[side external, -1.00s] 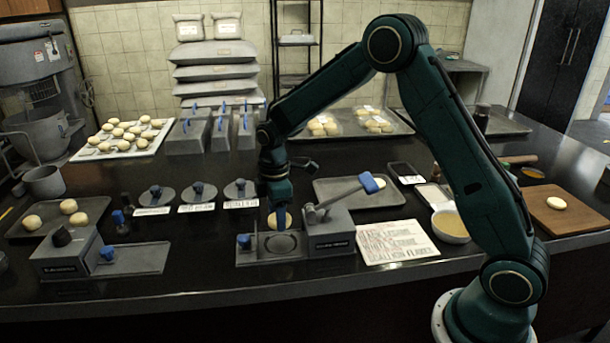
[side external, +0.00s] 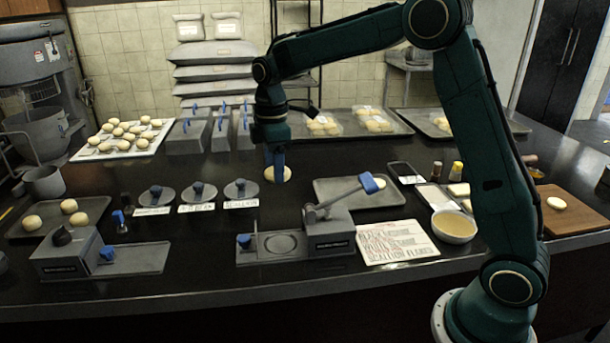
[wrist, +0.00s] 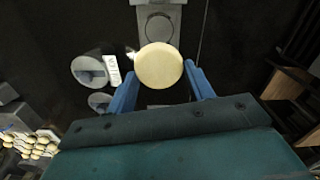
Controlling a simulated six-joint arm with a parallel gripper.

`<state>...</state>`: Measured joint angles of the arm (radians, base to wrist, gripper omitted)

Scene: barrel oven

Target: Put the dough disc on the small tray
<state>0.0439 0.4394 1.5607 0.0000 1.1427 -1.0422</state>
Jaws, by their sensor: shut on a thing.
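The pale round dough disc (side external: 285,175) is held in the air between the blue fingers of my gripper (side external: 277,160). In the wrist view the disc (wrist: 158,66) lies flat-faced to the camera, between the two fingertips (wrist: 160,85). My gripper is shut on it, above the dark counter and behind the press. A grey tray (side external: 335,196) lies to the right of the disc, partly behind the press lever. Another grey tray (side external: 90,217) with several dough balls is at the far left. I cannot tell by label which is the small tray.
The grey press (side external: 325,235) has its blue-tipped lever raised and its round plate empty. Three labelled discs (side external: 198,192) with knobs stand left of my gripper. A printed sheet (side external: 397,241) and a bowl (side external: 453,226) lie to the right. Larger loaded trays are behind.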

